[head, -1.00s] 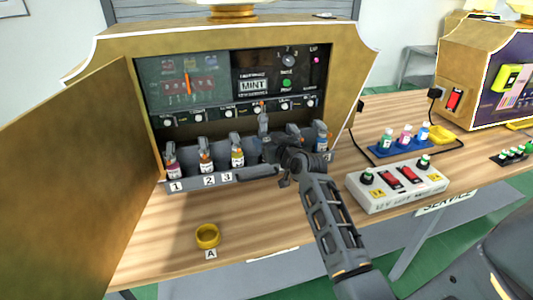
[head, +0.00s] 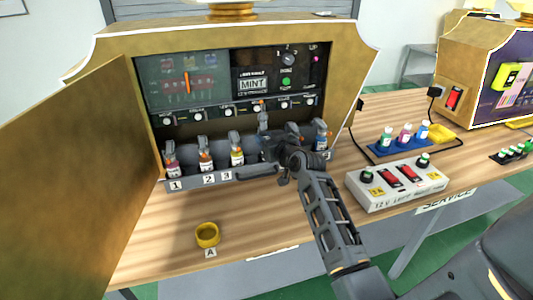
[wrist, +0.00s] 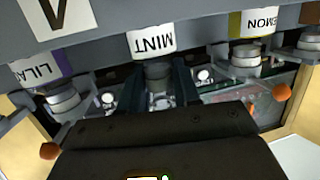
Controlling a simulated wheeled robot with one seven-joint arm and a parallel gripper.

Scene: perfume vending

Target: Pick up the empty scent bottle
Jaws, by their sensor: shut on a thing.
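The bottle labelled MINT (wrist: 150,42) stands in the rack in the wrist view, where it appears upside down. My gripper (wrist: 158,82) has one finger on each side of its grey neck and is shut on it. In the head view my gripper (head: 270,151) is at the rack, right of the bottle in place 3, and it hides most of the mint bottle. Whether the bottle is empty cannot be seen, but the machine's screen (head: 253,84) reads MINT.
Nozzles hang close above. The open door (head: 90,180) stands left. A yellow ring (head: 207,235) lies on the table. A blue tray (head: 382,153) holds bottles.

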